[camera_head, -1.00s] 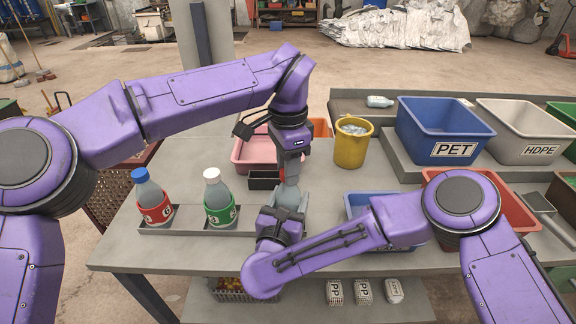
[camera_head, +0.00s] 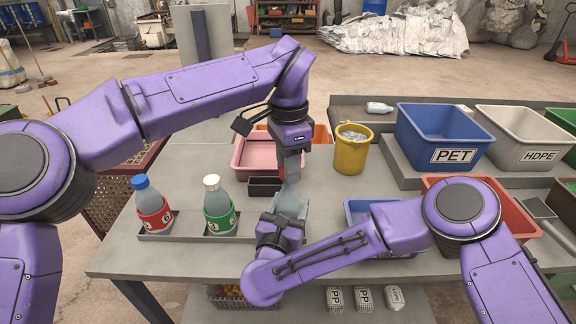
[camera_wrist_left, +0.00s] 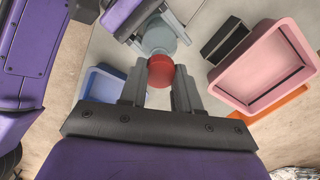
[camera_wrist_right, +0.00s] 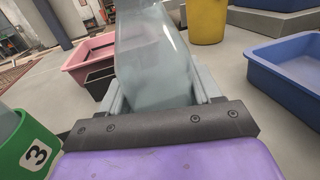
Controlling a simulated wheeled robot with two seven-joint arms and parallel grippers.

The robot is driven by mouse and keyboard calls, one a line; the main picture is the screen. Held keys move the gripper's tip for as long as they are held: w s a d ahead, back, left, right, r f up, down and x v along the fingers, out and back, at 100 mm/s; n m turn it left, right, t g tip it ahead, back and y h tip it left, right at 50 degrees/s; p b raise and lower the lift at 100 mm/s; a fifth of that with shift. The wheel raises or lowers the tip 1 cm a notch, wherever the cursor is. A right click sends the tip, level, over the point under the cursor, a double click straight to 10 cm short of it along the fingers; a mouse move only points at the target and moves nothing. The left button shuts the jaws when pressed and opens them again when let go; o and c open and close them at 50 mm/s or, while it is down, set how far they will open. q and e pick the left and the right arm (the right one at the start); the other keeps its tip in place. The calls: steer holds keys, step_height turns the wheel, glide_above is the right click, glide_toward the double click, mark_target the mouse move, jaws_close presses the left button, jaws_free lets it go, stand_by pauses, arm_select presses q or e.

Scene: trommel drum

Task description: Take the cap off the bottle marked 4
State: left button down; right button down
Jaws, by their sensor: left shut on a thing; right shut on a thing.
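A clear grey bottle (camera_wrist_left: 158,38) with a red cap (camera_wrist_left: 160,70) stands between my two grippers at the front middle of the table. My left gripper (camera_wrist_left: 160,88) comes down from above and is shut on the red cap. It also shows in the head view (camera_head: 291,178). My right gripper (camera_head: 284,207) is shut on the body of the bottle, which fills the middle of the right wrist view (camera_wrist_right: 152,55). The bottle's number is hidden.
A bottle with a blue cap and red label (camera_head: 153,208) and a white-capped bottle marked 3 (camera_head: 219,208) stand in a tray at left. A pink bin (camera_head: 250,165), small black box (camera_head: 264,187), yellow bucket (camera_head: 350,152) and blue tray (camera_head: 357,208) are close by.

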arm_select(q)
step_height(320, 180, up, 4)
steer(key=shift+r, duration=0.1)
arm_select(e)
steer(key=shift+c, duration=0.7)
jaws_free()
